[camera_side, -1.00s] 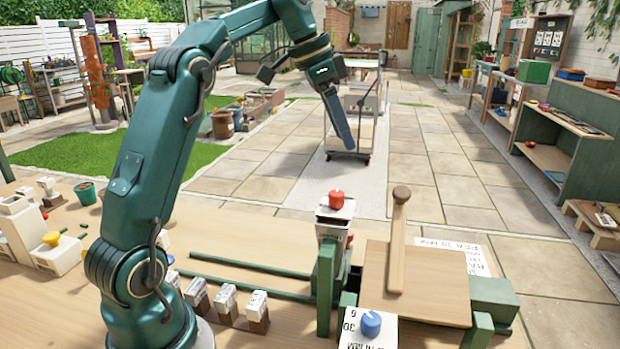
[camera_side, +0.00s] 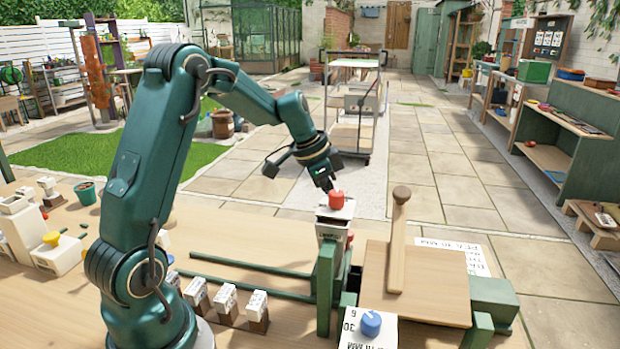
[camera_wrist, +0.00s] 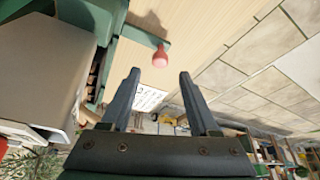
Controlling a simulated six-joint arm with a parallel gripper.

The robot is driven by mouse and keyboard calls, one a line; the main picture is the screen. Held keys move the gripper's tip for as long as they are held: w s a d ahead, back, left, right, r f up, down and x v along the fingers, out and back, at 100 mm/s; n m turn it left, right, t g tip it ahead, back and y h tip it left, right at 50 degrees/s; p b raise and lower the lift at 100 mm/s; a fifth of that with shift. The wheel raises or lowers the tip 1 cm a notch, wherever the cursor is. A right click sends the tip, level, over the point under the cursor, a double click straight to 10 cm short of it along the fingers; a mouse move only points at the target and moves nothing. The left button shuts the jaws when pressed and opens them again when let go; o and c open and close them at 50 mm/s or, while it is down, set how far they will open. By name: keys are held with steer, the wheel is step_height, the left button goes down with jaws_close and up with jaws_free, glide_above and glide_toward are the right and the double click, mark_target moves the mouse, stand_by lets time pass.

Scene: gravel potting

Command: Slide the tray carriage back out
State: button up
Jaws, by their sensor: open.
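Two green rails (camera_side: 250,282) run along the bench into the green upright frame (camera_side: 326,285) of the station. I cannot make out the tray carriage itself; it may be hidden by the frame and the wooden panel (camera_side: 430,285). My gripper (camera_side: 329,187) is just above and behind the red dial (camera_side: 336,200) in the side view, its fingers mostly hidden. In the wrist view my gripper (camera_wrist: 160,72) is open and empty. A red knob (camera_wrist: 160,57) by a green bar shows between and beyond the fingertips; I cannot tell whether it is touched.
A wooden lever (camera_side: 398,240) stands up from the panel. A blue dial (camera_side: 370,323) sits on a white box in front. Several small labelled blocks (camera_side: 227,300) line the near rail. A grey box (camera_wrist: 60,65) fills the left of the wrist view.

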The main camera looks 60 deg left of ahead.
steer(key=shift+x, duration=2.65)
jaws_close()
steer(key=shift+r, duration=0.1)
